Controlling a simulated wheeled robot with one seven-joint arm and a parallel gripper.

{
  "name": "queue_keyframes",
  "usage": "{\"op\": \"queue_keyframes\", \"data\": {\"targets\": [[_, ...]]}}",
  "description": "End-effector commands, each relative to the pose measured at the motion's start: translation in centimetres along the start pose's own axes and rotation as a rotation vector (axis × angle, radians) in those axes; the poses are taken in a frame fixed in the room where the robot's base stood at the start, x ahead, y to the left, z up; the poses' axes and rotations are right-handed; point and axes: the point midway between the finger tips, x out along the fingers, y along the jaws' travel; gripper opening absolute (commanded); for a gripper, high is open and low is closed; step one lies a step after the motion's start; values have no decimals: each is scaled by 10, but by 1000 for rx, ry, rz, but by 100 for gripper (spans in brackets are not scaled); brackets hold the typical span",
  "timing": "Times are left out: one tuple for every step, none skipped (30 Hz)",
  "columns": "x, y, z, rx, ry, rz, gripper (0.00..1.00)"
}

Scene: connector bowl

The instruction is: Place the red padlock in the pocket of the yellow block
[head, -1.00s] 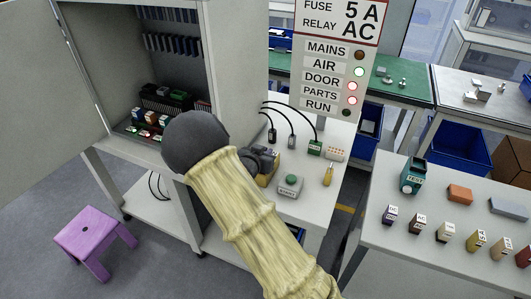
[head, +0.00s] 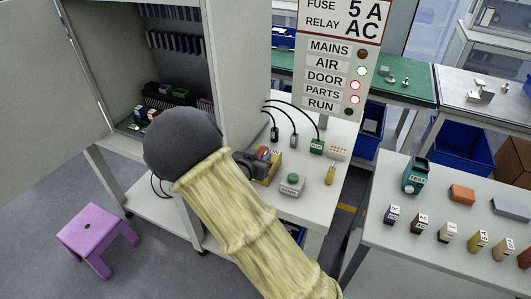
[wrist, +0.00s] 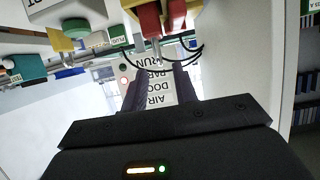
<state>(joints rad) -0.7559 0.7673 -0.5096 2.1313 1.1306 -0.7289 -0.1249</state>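The yellow block (head: 269,172) stands on the white table in the head view, at the cabinet's right side. The red padlock (head: 264,152) shows small at its top, partly hidden by my gripper. In the wrist view the block (wrist: 188,14) is at the top edge, with the red padlock (wrist: 149,18) against it and a metal shackle extending below. I cannot tell how deep the padlock sits in the pocket. My gripper (wrist: 160,80) has its two dark fingers apart with nothing between them. In the head view it (head: 247,162) is just left of the block.
Black cables hang behind, near a green plug block (head: 316,146). The open cabinet (head: 240,80) stands close on the left. The sign (head: 335,60) rises behind.

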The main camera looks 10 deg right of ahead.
Motion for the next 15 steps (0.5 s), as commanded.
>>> {"op": "queue_keyframes", "data": {"targets": [[-12,-2,0,0,-1,-4,29],[-18,-1,0,0,-1,-4,29],[-26,-1,0,1,-1,-4,29],[-31,-1,0,0,-1,-3,29],[-36,-1,-1,-1,0,-3,29],[-42,-1,-1,0,0,-3,29],[-46,-1,-1,0,0,-3,29],[-49,-1,-1,0,0,-2,29],[-52,0,0,0,0,-1,29],[-54,0,0,0,0,0,29],[-56,0,0,0,0,0,29],[-57,0,0,-1,0,0,29],[-57,0,0,-1,0,0,29],[-57,0,0,-1,0,0,29],[-57,0,0,-1,0,1,29]]}}
